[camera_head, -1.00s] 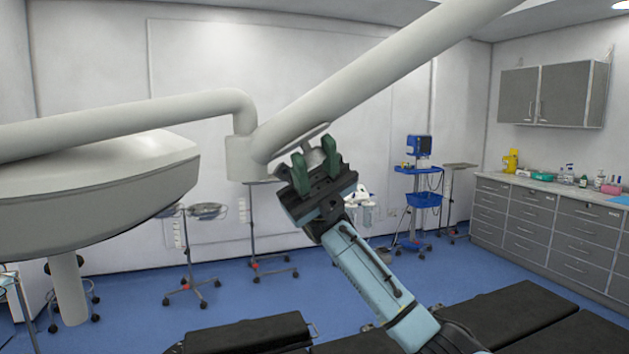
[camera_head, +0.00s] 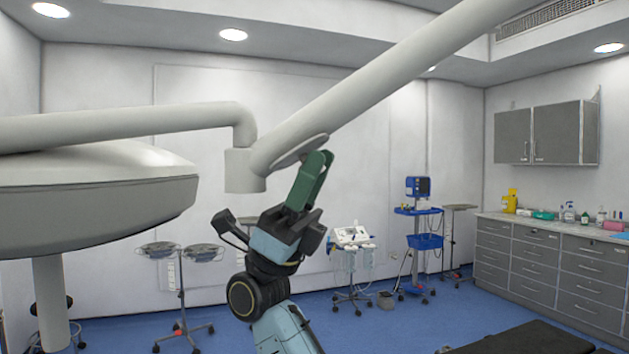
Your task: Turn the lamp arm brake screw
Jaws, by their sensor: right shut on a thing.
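The white lamp arm (camera_head: 390,75) slopes down from the upper right to a joint (camera_head: 245,170), where a second arm section leads left to the large lamp head (camera_head: 90,195). An oval plate (camera_head: 290,152) sits on the underside of the sloping arm near the joint. My right gripper (camera_head: 318,162) reaches up from below, its green fingers at the right end of this plate. It is shut on the brake screw, which the fingers hide. The gripper is seen from the side and tilted. My left gripper is not in view.
The lamp head hangs close on the left, with its handle (camera_head: 50,300) below. The dark operating table (camera_head: 525,340) is at the bottom right. Stands, a blue equipment cart (camera_head: 424,242) and grey cabinets (camera_head: 535,265) stand farther back. Air around the gripper's right side is free.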

